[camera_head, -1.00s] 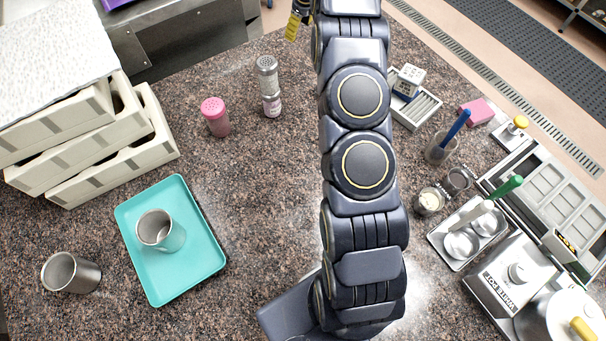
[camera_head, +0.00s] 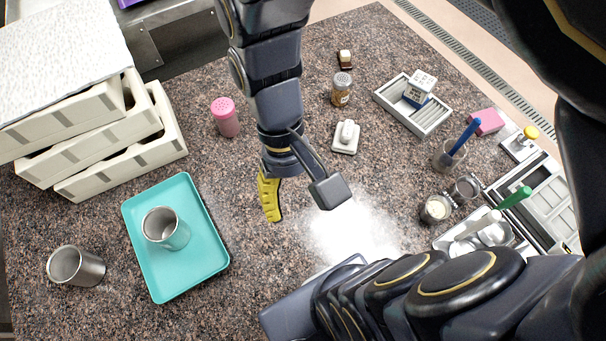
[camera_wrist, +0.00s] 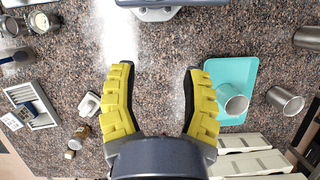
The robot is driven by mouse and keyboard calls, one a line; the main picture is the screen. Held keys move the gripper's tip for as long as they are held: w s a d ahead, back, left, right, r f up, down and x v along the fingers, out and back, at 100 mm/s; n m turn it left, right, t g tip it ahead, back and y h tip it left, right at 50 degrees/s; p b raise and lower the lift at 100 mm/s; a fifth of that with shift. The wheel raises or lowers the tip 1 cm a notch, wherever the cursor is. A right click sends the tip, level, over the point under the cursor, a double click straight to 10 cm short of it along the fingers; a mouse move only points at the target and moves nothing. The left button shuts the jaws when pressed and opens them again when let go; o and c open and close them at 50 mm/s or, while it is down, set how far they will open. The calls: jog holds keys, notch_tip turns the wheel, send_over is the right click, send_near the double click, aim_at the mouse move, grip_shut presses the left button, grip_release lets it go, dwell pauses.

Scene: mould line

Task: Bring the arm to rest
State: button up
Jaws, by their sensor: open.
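My gripper (camera_head: 272,205) hangs over the middle of the speckled counter (camera_head: 290,238) in the head view, with one yellow finger clearly seen. In the wrist view my gripper (camera_wrist: 160,68) shows both yellow fingers spread apart, with only bare counter between them. It is open and holds nothing. The fingers appear clear of every object.
Left of my gripper is a teal tray (camera_head: 208,270) with a steel cup (camera_head: 165,229). A pink shaker (camera_head: 226,117) stands behind it. A grey slotted tray (camera_head: 430,121) lies further right.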

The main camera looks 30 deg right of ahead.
jog(key=s+r+t, duration=0.1)
jog(key=s+r+n+t, duration=0.1)
jog(key=r, duration=0.1)
jog(key=shift+d+n+h, duration=0.2)
jog(key=shift+n+h, duration=0.1)
dwell(0.9)
